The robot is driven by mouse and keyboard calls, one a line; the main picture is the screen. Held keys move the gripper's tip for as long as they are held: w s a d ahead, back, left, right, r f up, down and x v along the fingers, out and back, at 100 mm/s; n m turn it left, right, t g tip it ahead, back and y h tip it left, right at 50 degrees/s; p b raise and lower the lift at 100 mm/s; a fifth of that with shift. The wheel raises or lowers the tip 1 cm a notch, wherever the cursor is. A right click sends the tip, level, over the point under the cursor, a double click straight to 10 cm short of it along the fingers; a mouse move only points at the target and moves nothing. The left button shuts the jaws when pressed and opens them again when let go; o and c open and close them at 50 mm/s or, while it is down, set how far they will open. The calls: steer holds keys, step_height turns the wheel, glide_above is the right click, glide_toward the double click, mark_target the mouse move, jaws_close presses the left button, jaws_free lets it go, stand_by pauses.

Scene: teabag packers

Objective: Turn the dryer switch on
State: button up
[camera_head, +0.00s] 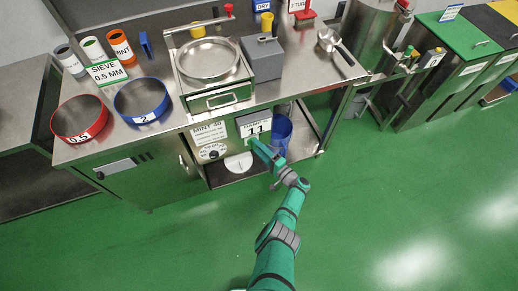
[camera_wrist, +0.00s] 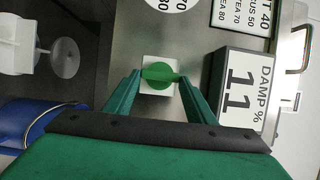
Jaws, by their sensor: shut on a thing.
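The dryer switch is a round green knob (camera_wrist: 158,77) with a raised bar on a white square plate (camera_wrist: 158,62), on the steel front of the bench. In the wrist view its bar lies roughly level across the picture. My gripper (camera_wrist: 160,78) has one fingertip at each end of the bar and is shut on it. In the head view my gripper (camera_head: 256,147) reaches the bench front just below the "DAMP % 11" display (camera_head: 254,126), and hides most of the switch.
A white dial (camera_head: 213,151) under the "MINT 40" label (camera_head: 208,132) is left of the switch. A blue bucket (camera_head: 280,134) stands in the open bay, close to my gripper's right. Below the switch is a white round plate (camera_head: 238,163). The green floor (camera_head: 400,190) is clear.

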steer(key=shift+a, duration=0.1)
steer(key=o, duration=1)
steer(key=shift+o, duration=0.2)
steer(key=v, duration=1.1)
steer(key=shift+w, duration=0.1)
